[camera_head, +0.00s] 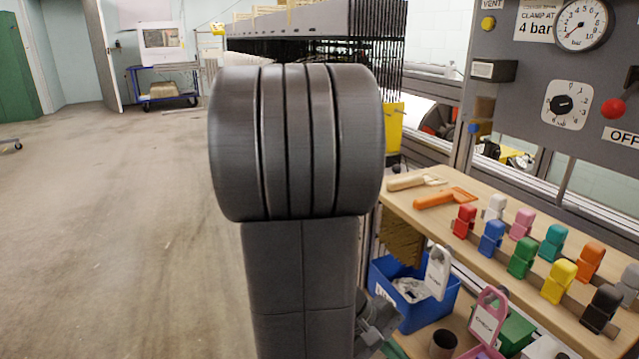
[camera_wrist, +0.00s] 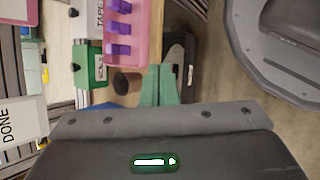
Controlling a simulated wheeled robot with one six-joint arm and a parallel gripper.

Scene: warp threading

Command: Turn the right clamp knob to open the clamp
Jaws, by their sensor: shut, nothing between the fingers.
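A grey panel stands at the upper right of the head view. On it is a black knob (camera_head: 563,104) on a white numbered dial. A red ball-shaped knob (camera_head: 613,108) sits to its right, beside an OFF label. I cannot tell whether either is the right clamp knob, and no clamp is clearly seen. My gripper (camera_wrist: 162,70) shows in the wrist view as two green fingers, shut together and empty. It points down over the lower bench area, away from the panel. In the head view my arm hides the middle.
A wooden shelf (camera_head: 420,214) carries several coloured clips and an orange tool (camera_head: 446,198). Below stand a blue bin (camera_head: 397,311) and a dark cup (camera_head: 443,343). A pink holder (camera_wrist: 137,20) and green box (camera_wrist: 87,66) lie near my fingers. Floor at left is open.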

